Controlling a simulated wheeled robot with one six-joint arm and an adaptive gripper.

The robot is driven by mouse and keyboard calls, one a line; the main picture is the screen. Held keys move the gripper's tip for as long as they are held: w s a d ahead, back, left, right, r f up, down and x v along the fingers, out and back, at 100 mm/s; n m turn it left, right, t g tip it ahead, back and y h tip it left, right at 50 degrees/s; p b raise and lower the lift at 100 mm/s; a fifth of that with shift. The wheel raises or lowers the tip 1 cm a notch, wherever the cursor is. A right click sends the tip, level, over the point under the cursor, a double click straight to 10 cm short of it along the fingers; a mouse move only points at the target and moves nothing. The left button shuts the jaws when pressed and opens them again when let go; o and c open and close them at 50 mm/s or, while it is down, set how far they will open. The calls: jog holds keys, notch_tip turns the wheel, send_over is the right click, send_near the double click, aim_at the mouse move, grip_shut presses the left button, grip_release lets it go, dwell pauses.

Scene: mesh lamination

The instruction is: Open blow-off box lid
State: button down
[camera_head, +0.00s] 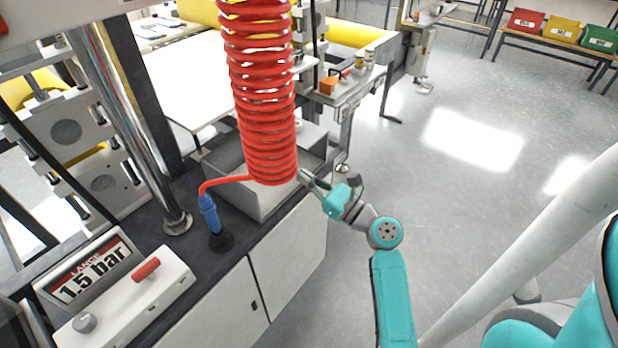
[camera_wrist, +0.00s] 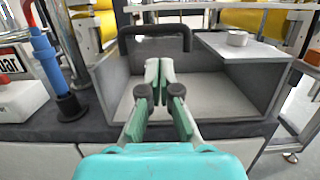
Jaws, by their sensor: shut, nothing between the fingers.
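The blow-off box is a grey box (camera_head: 256,196) on the dark counter, partly hidden by the red hose coil in the head view. In the wrist view the box (camera_wrist: 101,82) faces me, and its pale inside shows. A light flat panel (camera_wrist: 262,52) with a round white knob (camera_wrist: 237,38) lies over its right part; I cannot tell whether this is the lid. A dark handle-like frame (camera_wrist: 155,30) stands at the back left. My gripper (camera_head: 303,175) is at the box's right end, shut and empty. Its fingertips (camera_wrist: 158,68) point toward the box; contact cannot be told.
A red coiled hose (camera_head: 262,90) hangs in front of the box and runs to a blue nozzle (camera_head: 209,213) in a dark holder. A pressure panel (camera_head: 90,268) stands at the lower left. Open floor (camera_head: 450,200) lies to the right.

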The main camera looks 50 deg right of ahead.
jog(key=w+r, duration=0.1)
jog(key=w, duration=0.6)
jog(key=shift+a+r, duration=0.15)
